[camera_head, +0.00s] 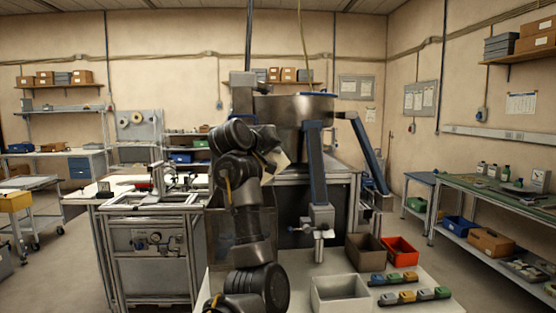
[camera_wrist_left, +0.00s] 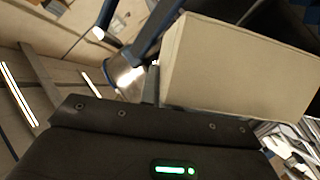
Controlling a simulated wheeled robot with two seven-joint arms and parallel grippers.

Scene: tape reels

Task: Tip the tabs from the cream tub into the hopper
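The cream tub (camera_head: 279,168) shows as a small tilted pale patch beside my left gripper (camera_head: 268,150), high up in front of the hopper (camera_head: 300,108). The hopper is a large round grey metal bowl on a stand. In the left wrist view the cream tub (camera_wrist_left: 235,75) fills the upper right, its plain walls facing me. My left gripper appears shut on it, though its fingertips are hidden. The tub's opening and any tabs are not visible. My right gripper is not in view.
The white table (camera_head: 410,295) below holds a white open box (camera_head: 341,293), a brown bin (camera_head: 366,252), a red bin (camera_head: 401,252) and several coloured blocks. Blue-edged chutes (camera_head: 315,165) hang from the hopper. A metal workbench (camera_head: 150,240) stands at left.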

